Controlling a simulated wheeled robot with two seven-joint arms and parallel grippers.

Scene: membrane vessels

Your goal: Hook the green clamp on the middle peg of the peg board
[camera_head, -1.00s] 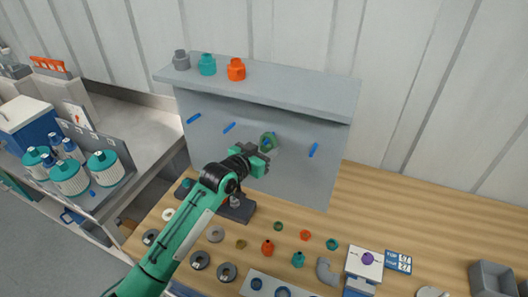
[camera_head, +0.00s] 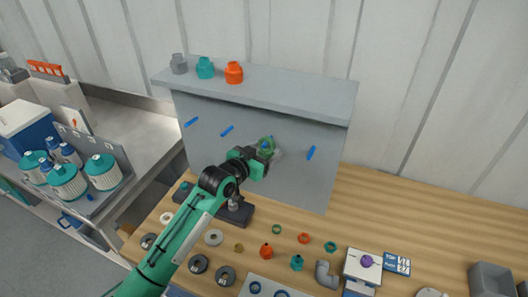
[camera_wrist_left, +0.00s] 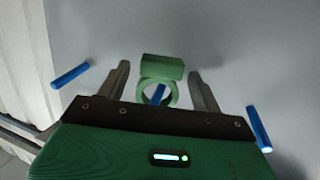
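The green clamp (camera_head: 264,142) is at the grey peg board (camera_head: 312,190), at the blue peg between the second peg from the left (camera_head: 227,131) and the rightmost peg (camera_head: 311,153). In the left wrist view the clamp (camera_wrist_left: 162,67) shows a block on top and a ring below, with a blue peg (camera_wrist_left: 158,94) seen inside the ring. Whether the ring rests on the peg is unclear. My left gripper (camera_wrist_left: 160,70) is open, a finger on either side of the clamp, with gaps between. My right gripper is not in view.
A shelf (camera_head: 300,95) above the board bears grey, teal and orange caps. The wooden table (camera_head: 400,215) below holds rings, small fittings, a dark stand (camera_head: 236,214) and a white device (camera_head: 363,266). A bottle rack (camera_head: 85,200) stands at the left.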

